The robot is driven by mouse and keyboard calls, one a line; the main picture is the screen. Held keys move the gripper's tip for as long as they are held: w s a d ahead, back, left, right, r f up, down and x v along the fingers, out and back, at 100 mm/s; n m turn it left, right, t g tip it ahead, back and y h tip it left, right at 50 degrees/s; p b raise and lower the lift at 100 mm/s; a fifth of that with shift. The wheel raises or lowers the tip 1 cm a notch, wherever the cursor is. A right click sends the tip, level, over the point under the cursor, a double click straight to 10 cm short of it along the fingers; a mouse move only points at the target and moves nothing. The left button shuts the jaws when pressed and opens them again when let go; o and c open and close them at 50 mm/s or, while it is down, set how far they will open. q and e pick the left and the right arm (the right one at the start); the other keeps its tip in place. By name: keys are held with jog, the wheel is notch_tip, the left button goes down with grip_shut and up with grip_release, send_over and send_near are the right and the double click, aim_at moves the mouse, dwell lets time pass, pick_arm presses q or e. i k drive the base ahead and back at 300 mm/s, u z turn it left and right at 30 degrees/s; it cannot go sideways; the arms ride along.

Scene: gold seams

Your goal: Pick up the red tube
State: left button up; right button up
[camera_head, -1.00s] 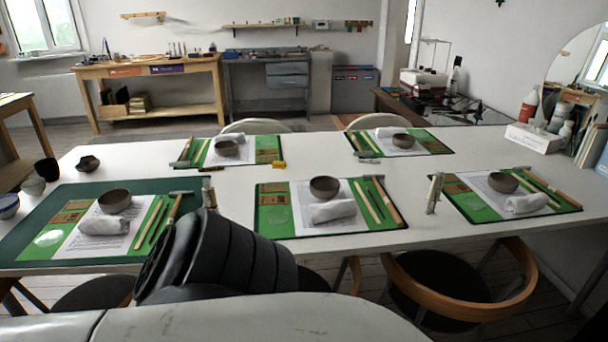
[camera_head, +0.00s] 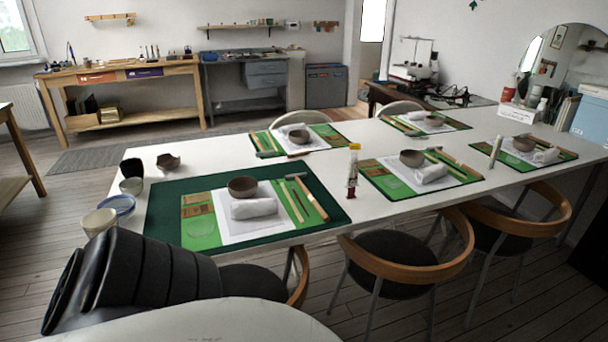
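A second slim upright pale tube (camera_head: 495,151) stands farther right, between the middle and right settings. A black, ribbed part of my own arm fills the lower left. Neither gripper shows, and nothing of mine touches the tubes.
The long white table (camera_head: 335,158) carries several green mats with bowls, rolled cloths and tools. Cups and a blue-rimmed bowl (camera_head: 117,205) stand at its left end. Wooden-armed chairs (camera_head: 405,252) stand along the near edge. Floor is open at the left.

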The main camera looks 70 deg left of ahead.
aim_at(352, 179)
jog(key=k, duration=0.15)
jog(key=u, duration=3)
jog(key=i, duration=0.2)
jog(key=z, duration=0.25)
